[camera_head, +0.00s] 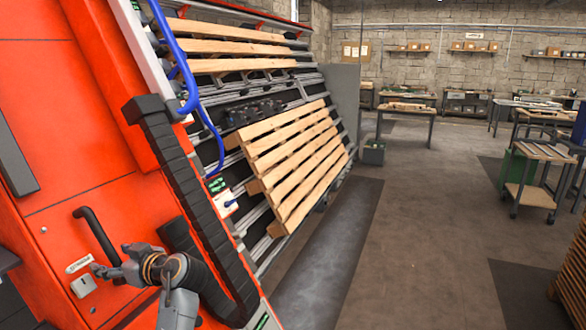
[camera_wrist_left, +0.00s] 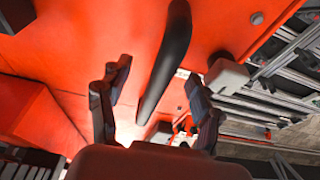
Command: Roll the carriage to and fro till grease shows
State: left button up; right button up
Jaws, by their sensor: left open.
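The carriage (camera_head: 70,190) is a large orange-red housing filling the left of the head view. A black bar handle (camera_head: 96,234) is fixed to its face; the handle also shows in the left wrist view (camera_wrist_left: 177,45). My left gripper (camera_head: 110,265) is at the handle's lower end. In the left wrist view its open fingers (camera_wrist_left: 157,78) stand one on each side of the handle, with gaps visible. Whether any finger touches the handle, I cannot tell. Rails (camera_head: 262,245) run along the rack beside the carriage; I cannot make out grease on them. My right gripper is out of view.
A slatted wooden pallet (camera_head: 295,155) leans on the rack, with more planks (camera_head: 230,48) above. A black cable chain (camera_head: 190,200) and blue hoses (camera_head: 185,60) hang along the carriage edge. A dark mat (camera_head: 335,240) and open floor lie to the right; workbenches stand farther back.

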pick_arm(q)
jog(key=s+d+r+p, duration=0.1)
jog(key=s+d+r, duration=0.2)
jog(key=d, duration=0.5)
jog(key=shift+s+r, duration=0.3)
jog(key=shift+r, duration=0.55)
jog(key=shift+d+f, duration=0.1)
jog(key=shift+d, duration=0.05)
